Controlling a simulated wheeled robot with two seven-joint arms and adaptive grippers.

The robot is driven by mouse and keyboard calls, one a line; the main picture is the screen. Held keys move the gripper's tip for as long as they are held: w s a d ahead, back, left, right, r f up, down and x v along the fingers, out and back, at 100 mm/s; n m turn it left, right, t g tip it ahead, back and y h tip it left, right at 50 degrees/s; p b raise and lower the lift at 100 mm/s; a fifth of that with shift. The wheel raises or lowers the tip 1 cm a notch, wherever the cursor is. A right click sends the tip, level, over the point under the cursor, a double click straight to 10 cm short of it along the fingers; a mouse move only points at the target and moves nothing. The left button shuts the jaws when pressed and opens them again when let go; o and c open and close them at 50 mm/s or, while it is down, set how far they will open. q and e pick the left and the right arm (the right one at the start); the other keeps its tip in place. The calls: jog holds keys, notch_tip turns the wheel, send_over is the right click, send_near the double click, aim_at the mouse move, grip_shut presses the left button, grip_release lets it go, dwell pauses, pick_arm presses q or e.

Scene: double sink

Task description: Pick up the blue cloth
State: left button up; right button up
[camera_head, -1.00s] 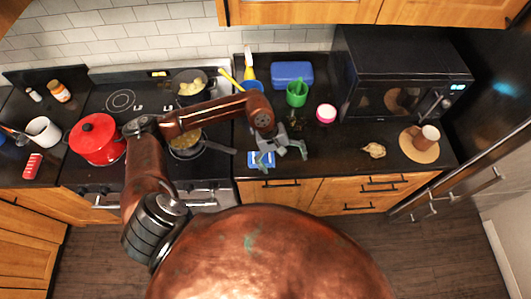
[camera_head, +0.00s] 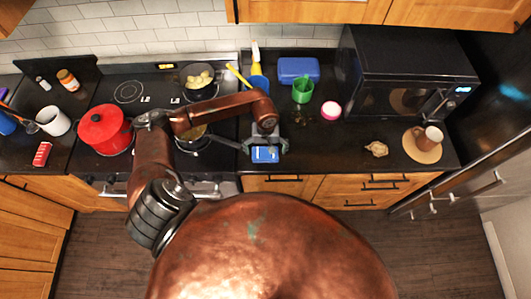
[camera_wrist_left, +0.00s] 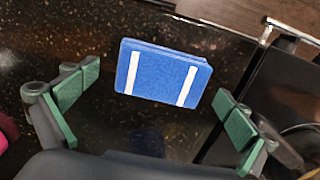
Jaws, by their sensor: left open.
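The blue cloth (camera_head: 265,154) lies folded and flat on the dark counter close to its front edge. In the left wrist view the cloth (camera_wrist_left: 163,74) is blue with two white stripes. My left gripper (camera_head: 265,147) is open and empty above it. In the left wrist view its green-padded fingers (camera_wrist_left: 156,84) are spread wide, one to each side of the cloth, and no contact shows. The height of the fingertips above the cloth is hard to tell. My right gripper is not in view.
A red pot (camera_head: 104,130) and a pan of yellowish food (camera_head: 198,78) stand on the stove at left.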

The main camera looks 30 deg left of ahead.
aim_at(266, 153)
pick_arm(q)
jog(key=c, duration=1.2)
jog(key=shift+c, duration=0.2)
jog(key=shift+r, duration=0.15)
jog(key=shift+w+r+b, duration=0.1)
jog(key=shift+r+b, duration=0.2)
jog(key=shift+b, duration=0.05)
notch_tip(266, 153, up, 2)
jog(key=shift+d+r+b, duration=0.1)
jog(key=shift+r+b, duration=0.15)
jog(key=shift+b, duration=0.4)
jog(key=s+d+r+b, duration=0.3)
jog(key=s+d+r, duration=0.6)
jog(key=d, duration=0.1)
jog(key=shift+s+r, duration=0.3)
jog(key=shift+s, duration=0.1)
